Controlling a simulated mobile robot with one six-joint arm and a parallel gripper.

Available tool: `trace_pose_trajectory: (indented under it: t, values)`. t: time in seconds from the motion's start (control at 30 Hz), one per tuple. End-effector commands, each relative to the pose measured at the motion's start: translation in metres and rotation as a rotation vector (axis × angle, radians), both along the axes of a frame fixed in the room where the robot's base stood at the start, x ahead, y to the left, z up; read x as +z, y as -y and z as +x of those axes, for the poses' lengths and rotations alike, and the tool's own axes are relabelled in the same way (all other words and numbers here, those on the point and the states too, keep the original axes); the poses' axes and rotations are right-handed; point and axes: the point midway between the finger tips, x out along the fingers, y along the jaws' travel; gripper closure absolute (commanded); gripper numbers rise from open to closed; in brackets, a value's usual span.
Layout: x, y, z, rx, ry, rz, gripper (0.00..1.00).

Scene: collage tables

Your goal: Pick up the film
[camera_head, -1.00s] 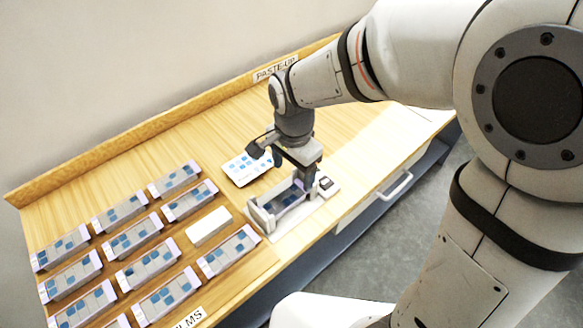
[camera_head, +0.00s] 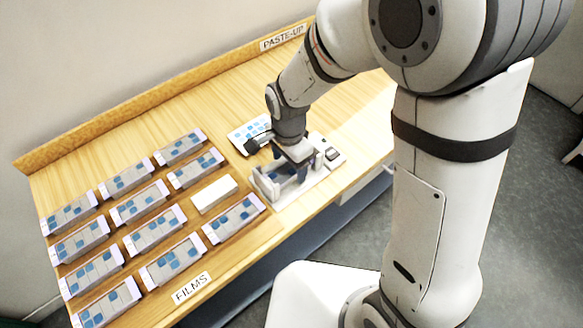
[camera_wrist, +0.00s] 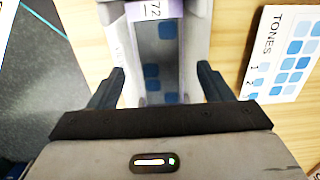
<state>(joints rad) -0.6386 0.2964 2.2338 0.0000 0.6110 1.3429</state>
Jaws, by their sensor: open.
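The film (camera_wrist: 158,62) is a grey translucent strip with blue squares and a lilac end label reading 72. It lies in a pale grey holder (camera_wrist: 112,38) with raised side walls. In the wrist view my gripper (camera_wrist: 158,84) is open, with one finger on each side of the film's near end. I cannot tell whether the fingers touch it. In the head view my gripper (camera_head: 288,168) is down at the holder (camera_head: 262,186) near the table's front edge and hides most of the film.
Several similar blue-squared strips (camera_head: 140,203) stand in rows on the left of the wooden table, near a FILMS label (camera_head: 192,287). A white block (camera_head: 214,194) sits left of the holder. A TONES card (camera_wrist: 286,55) lies beside the holder. A PASTE-UP sign (camera_head: 284,37) is at the back.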

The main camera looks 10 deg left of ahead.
Motion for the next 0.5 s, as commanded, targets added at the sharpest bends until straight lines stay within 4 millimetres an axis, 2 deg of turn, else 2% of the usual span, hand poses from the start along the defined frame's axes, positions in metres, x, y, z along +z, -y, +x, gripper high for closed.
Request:
trace_pose_trajectory:
  t: [0.07,0.5]
  values:
    - [0.0001,0.0002,0.0001,0.0,0.0,0.0,0.27]
    - [0.0003,0.0006,0.0003,-0.001,0.0,0.0,0.62]
